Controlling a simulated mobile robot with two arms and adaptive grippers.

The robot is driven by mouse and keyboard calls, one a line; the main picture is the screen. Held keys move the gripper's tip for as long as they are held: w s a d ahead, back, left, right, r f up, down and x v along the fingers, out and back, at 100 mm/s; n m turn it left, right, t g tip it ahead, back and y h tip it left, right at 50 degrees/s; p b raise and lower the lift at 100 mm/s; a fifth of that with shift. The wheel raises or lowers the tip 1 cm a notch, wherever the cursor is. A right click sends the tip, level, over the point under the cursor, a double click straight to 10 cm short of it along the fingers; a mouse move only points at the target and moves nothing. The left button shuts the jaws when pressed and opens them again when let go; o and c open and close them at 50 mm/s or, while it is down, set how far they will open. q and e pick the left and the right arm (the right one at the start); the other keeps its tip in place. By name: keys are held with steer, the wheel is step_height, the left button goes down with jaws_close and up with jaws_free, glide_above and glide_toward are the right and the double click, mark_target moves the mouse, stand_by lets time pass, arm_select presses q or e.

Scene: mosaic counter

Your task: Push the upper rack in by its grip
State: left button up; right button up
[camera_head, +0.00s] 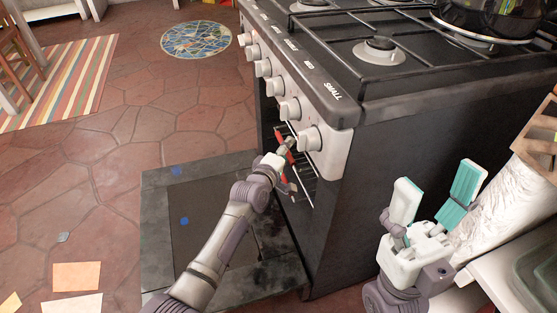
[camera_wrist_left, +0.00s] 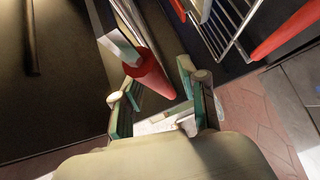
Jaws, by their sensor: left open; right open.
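The black stove's oven is open below its knobs, and wire racks (camera_head: 306,185) show inside. A red grip (camera_head: 284,148) shows at the oven opening beside my left gripper (camera_head: 279,168). In the left wrist view, a red rounded grip (camera_wrist_left: 152,76) lies just beyond and between the open fingers of my left gripper (camera_wrist_left: 158,98); I cannot tell whether they touch it. A second red grip (camera_wrist_left: 288,30) and rack wires (camera_wrist_left: 228,28) are at the upper right there. My right gripper (camera_head: 436,190) is open and empty, right of the stove.
The oven door (camera_head: 160,250) lies folded down above the floor, under my left arm. Stove knobs (camera_head: 308,139) stick out just above my left gripper. A counter (camera_head: 490,275) with a wrapped white bag (camera_head: 510,210) is close to my right gripper.

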arm_select(q)
steer(key=v, duration=1.1)
steer(key=shift+s, duration=0.2)
